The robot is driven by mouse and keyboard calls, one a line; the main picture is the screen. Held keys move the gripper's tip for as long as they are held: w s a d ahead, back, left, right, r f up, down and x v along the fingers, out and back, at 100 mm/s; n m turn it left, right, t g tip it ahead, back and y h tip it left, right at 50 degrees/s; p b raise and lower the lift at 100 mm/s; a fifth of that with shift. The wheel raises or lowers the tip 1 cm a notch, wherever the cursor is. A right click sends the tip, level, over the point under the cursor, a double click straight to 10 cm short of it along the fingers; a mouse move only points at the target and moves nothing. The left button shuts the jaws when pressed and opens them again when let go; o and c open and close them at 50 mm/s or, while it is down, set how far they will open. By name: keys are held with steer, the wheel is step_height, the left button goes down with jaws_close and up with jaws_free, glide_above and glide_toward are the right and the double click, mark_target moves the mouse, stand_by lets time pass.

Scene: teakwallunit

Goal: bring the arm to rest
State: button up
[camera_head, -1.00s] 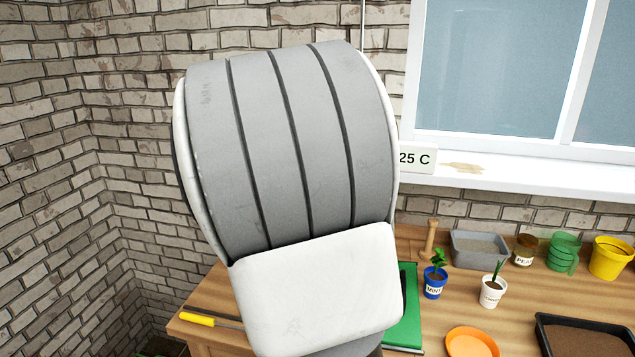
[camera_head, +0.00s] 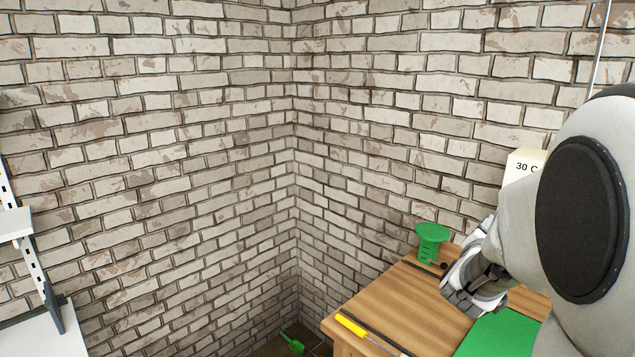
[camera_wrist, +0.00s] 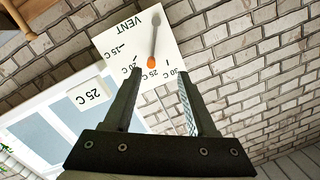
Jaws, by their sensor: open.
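My arm (camera_head: 590,230) fills the right side of the head view, with a lower wrist part (camera_head: 475,280) reaching over the wooden table. I cannot make out my gripper's fingers in the head view. In the wrist view my gripper (camera_wrist: 160,75) is open, with nothing between its two dark fingers. Beyond the fingers is the white VENT panel (camera_wrist: 120,45) with temperature marks. Its grey lever (camera_wrist: 155,35) has an orange tip near the 25 C mark. The lever looks apart from the fingers.
The wooden table (camera_head: 395,305) holds a green object (camera_head: 432,238), a yellow-handled tool (camera_head: 352,325) and a green mat (camera_head: 500,335). A white card (camera_head: 522,165) reading 30 C shows beside my arm. White shelving (camera_head: 15,228) stands at left. The brick corner is open.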

steer(key=s+a+f+n+g+y, duration=0.1)
steer(key=s+a+n+y, duration=0.25)
steer(key=a+y, duration=0.45)
steer(key=s+a+n+y, duration=0.2)
steer(key=a+n+y, duration=0.25)
steer(key=a, duration=0.65)
steer(key=s+a+f+n+g, duration=0.1)
steer(key=s+a+n+g, duration=0.1)
steer(key=s, duration=0.6)
steer(key=s+a+f+n+g+p, duration=0.1)
steer(key=s+a+n+g, duration=0.2)
steer(key=s, duration=0.6)
steer(key=shift+s+a+f+n+h, duration=0.15)
steer(key=shift+s+a+n+h, duration=0.2)
steer(key=shift+n, duration=0.55)
steer(key=shift+w, duration=0.1)
steer(key=shift+c, duration=0.6)
